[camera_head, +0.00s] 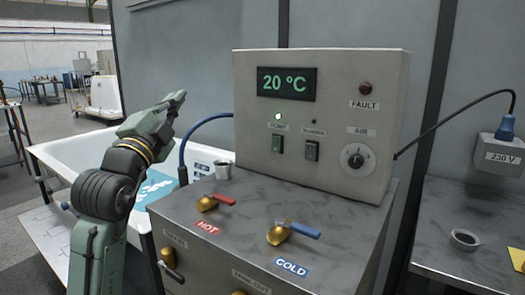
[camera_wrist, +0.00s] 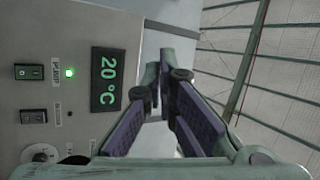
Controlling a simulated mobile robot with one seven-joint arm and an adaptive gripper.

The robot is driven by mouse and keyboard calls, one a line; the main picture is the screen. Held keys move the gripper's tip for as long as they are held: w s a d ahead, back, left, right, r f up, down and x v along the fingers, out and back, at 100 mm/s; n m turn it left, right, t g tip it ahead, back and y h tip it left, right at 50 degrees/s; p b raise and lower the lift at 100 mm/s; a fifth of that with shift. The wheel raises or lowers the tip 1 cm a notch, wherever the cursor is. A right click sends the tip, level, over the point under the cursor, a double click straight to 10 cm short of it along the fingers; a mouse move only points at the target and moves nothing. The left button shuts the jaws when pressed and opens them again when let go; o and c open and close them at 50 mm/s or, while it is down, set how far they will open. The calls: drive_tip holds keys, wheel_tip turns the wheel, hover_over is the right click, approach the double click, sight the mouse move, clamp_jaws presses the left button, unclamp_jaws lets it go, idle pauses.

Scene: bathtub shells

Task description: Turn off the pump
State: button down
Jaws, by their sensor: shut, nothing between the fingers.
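The grey control box (camera_head: 320,68) stands on the counter and shows "20 °C" on its display (camera_head: 286,83). A green rocker switch (camera_head: 277,144) sits on its front under a lit green lamp (camera_head: 278,116); the label between them is too small to read surely in the head view. The switch also shows at the left of the wrist view (camera_wrist: 28,72), beside the lit lamp (camera_wrist: 69,72). My gripper (camera_head: 178,97) is shut and empty, raised left of the box and apart from it. Its fingers also show in the wrist view (camera_wrist: 165,75).
A second, grey switch (camera_head: 312,150) sits right of the green one, with the AIR knob (camera_head: 356,156) further right. A blue hose (camera_head: 184,150) curves beside the box's left side.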

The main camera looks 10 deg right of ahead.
drive_tip(key=w+d+f+m+g+h, duration=0.1)
drive_tip(key=w+d+f+m+g, duration=0.2)
drive_tip(key=d+f, duration=0.4)
drive_tip(key=w+d+f+m+g+h, duration=0.1)
drive_tip(key=w+d+f+m+g, duration=0.1)
drive_tip(key=d+f+m+g, duration=0.2)
wheel_tip(320, 180, down, 4)
drive_tip(key=d+g, duration=0.2)
drive_tip(key=d, duration=0.1)
drive_tip(key=shift+w+m, duration=0.3)
drive_tip(key=shift+w, duration=0.1)
drive_tip(key=shift+w, duration=0.1)
drive_tip(key=p, duration=0.5)
approach(275, 148)
drive_tip(key=x, duration=0.7)
drive_tip(key=shift+r, duration=0.2)
drive_tip(key=shift+f+b, duration=0.15)
drive_tip(key=shift+b, duration=0.3)
